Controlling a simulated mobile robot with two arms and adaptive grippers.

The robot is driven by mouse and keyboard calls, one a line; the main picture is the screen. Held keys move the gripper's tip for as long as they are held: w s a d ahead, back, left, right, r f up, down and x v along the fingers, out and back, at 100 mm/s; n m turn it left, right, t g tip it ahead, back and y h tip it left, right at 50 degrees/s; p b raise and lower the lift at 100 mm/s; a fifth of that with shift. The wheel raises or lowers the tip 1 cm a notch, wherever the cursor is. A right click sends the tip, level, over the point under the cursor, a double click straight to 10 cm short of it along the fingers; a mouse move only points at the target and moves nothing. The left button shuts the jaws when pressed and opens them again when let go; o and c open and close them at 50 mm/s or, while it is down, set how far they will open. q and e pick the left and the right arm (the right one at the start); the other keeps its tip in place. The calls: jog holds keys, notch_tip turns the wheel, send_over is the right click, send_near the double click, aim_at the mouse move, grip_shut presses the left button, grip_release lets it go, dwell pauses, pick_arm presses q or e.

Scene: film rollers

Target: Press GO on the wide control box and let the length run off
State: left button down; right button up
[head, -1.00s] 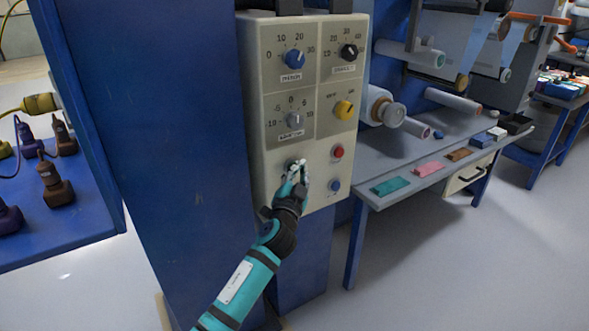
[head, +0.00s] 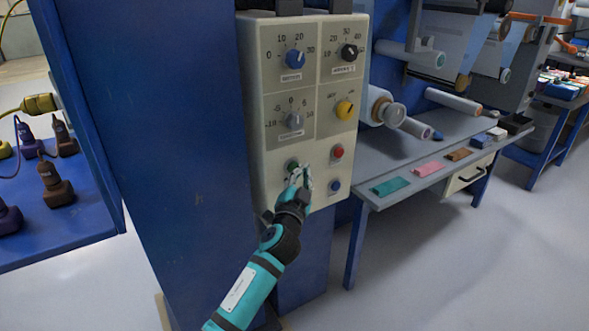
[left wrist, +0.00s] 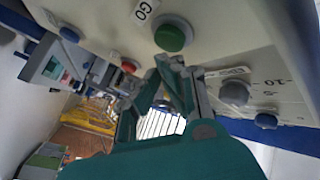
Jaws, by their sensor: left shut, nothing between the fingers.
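The wide control box (head: 309,120) is cream-coloured and fixed to a blue post. It carries blue, black, grey and yellow knobs above, with a red button (head: 338,152) and a small blue button (head: 335,186) lower right. The green GO button (head: 292,164) sits at the lower left; in the left wrist view the green button (left wrist: 173,35) shows large beside its GO label (left wrist: 144,10). My left gripper (head: 302,172) is shut and empty, just below and to the right of the green button in the head view. Its fingertips look close to the panel; contact cannot be told. My right gripper is out of view.
A grey-blue bench (head: 400,160) with rollers and coloured swatches stands right of the box. A blue shelf with several dark tools (head: 55,185) is at the left. Open floor (head: 460,270) lies at the lower right.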

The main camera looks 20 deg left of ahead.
pick_arm(q)
jog(key=s+d, duration=0.1)
jog(key=d, duration=0.1)
jog(key=s+d, duration=0.2)
dwell(0.6)
dwell(0.6)
